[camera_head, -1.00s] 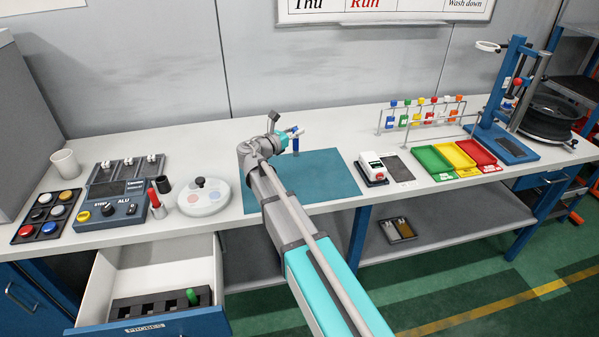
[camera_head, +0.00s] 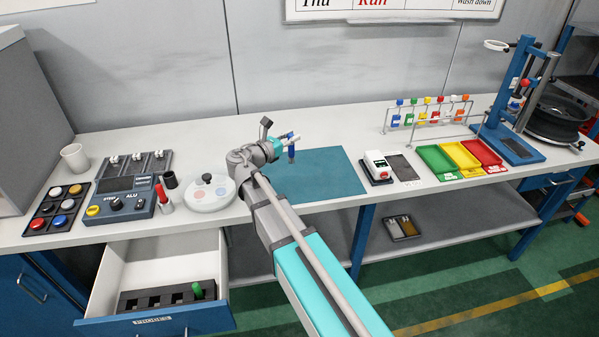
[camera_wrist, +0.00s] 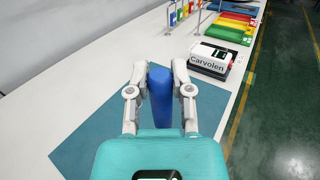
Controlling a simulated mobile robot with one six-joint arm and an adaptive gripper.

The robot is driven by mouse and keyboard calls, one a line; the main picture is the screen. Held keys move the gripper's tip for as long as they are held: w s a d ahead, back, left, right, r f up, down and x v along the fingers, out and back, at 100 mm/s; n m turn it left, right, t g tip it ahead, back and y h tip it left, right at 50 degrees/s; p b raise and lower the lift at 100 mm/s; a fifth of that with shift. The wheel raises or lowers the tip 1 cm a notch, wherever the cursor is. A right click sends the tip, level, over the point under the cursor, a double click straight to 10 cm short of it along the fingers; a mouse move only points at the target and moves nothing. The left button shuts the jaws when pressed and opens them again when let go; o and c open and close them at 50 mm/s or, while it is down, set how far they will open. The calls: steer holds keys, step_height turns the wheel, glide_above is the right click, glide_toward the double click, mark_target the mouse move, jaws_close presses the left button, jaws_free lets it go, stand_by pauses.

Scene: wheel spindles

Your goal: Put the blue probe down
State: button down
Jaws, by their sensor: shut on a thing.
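The blue probe (camera_head: 291,153) is held upright over the teal mat (camera_head: 330,172) on the bench. In the wrist view the blue probe (camera_wrist: 160,97) stands between the two fingers of my gripper (camera_wrist: 159,85), which is shut on it. My gripper (camera_head: 290,140) is near the mat's back left part. Whether the probe's lower end touches the mat cannot be told, as my gripper hides it in the wrist view.
The open probes drawer (camera_head: 152,321) holds a black rack (camera_head: 140,300) with a green probe (camera_head: 197,290). A round white dish (camera_head: 209,196) stands left of my arm. A white boxed device (camera_head: 378,165) stands right of the mat, which has clear space.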

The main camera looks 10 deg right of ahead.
steer(key=s, duration=0.1)
steer(key=s+a, duration=0.1)
steer(key=s, duration=0.1)
steer(key=s+a+r, duration=0.1)
steer(key=shift+s+a+r+p, duration=0.1)
steer(key=shift+s+p, duration=0.2)
steer(key=shift+p, duration=0.05)
steer(key=shift+w, duration=0.1)
steer(key=w+d+f+b, duration=0.6)
steer(key=w+f+b, duration=0.3)
steer(key=w, duration=0.2)
steer(key=shift+w+d, duration=0.15)
steer(key=shift+d, duration=0.15)
steer(key=shift+w+d+f+b, duration=0.1)
steer(key=shift+w+f+b, duration=0.1)
steer(key=shift+f+b, duration=0.85)
steer(key=shift+w+d+f+b, duration=0.1)
steer(key=shift+w+f+b, duration=0.05)
steer(key=shift+f+b, duration=0.85)
